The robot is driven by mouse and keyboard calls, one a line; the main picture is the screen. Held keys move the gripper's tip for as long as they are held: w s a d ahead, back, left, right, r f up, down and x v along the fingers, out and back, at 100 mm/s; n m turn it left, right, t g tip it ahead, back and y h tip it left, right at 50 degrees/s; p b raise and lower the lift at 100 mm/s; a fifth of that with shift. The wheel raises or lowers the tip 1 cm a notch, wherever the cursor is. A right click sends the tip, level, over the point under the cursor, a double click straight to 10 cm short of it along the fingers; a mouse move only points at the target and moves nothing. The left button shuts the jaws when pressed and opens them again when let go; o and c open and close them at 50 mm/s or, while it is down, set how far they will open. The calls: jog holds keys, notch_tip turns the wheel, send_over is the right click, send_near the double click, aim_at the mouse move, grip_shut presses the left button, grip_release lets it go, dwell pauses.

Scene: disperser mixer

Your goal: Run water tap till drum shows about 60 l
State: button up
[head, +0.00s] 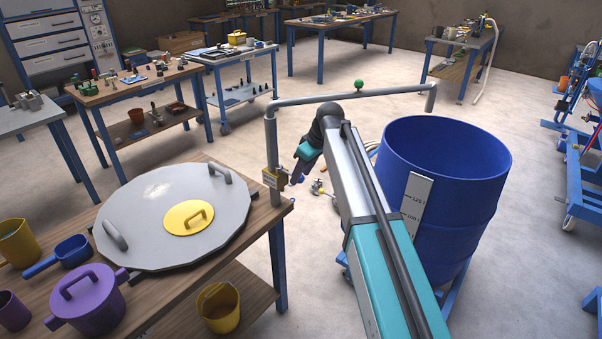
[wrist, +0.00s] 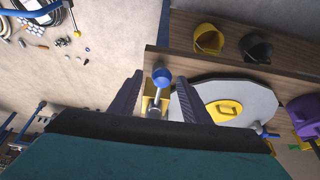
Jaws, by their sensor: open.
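I cannot make out water inside. A grey pipe (head: 310,98) rises at the table edge and its down-turned end (head: 431,97) is at the drum's rim. The brass tap (head: 274,178) sits on the upright pipe. In the wrist view my gripper (wrist: 158,74) is open, with the tap's blue knob (wrist: 162,77) between its fingers; contact cannot be told.
The near wooden table (head: 175,290) holds a large grey lid (head: 140,220) with a yellow cap, a purple pot (head: 88,300) and a blue dipper (head: 70,252). A yellow bucket (head: 219,308) is on its lower shelf. Open floor lies beyond.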

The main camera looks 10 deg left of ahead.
jog(key=shift+r, duration=0.1)
jog(key=b+v, duration=0.2)
jog(key=v, duration=1.1)
jog(key=shift+r, duration=0.35)
